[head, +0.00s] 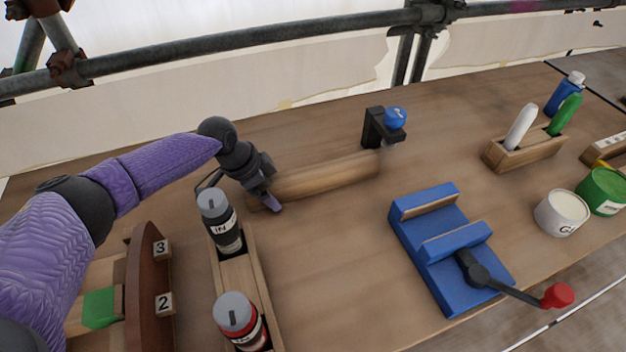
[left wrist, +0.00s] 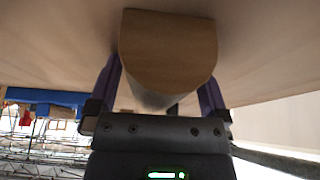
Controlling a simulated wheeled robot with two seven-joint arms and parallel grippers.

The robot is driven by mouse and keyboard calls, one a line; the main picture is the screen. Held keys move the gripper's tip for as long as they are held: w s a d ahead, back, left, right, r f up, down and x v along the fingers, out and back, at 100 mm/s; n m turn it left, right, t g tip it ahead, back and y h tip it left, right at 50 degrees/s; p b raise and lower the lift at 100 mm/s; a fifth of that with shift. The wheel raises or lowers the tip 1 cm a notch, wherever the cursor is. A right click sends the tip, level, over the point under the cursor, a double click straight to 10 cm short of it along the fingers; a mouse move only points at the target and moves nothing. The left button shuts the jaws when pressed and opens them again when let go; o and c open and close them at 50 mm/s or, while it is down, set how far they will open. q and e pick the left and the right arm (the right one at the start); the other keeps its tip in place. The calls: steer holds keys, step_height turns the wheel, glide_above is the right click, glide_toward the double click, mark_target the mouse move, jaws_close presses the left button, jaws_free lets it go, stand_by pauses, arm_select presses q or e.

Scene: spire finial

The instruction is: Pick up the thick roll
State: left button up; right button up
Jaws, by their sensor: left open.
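The thick roll (head: 325,179) is a long wooden bar with a rounded top, lying on the wooden bench (head: 340,260). My left gripper (head: 263,196) is at the roll's left end, with one purple fingertip showing on the near side. In the left wrist view the two purple fingers (left wrist: 160,90) stand on either side of the roll, open. Whether they touch it I cannot tell. My right gripper is in neither view.
A wooden rack (head: 250,255) with black and red canisters stands just in front of my left gripper. A black stand with a blue knob (head: 396,117) is by the roll's right end. A blue clamp (head: 425,232) sits right of centre. Bare bench lies between rack and clamp.

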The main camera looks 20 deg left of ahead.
arm_select(q)
steer(key=shift+r, duration=0.1)
jaws_close()
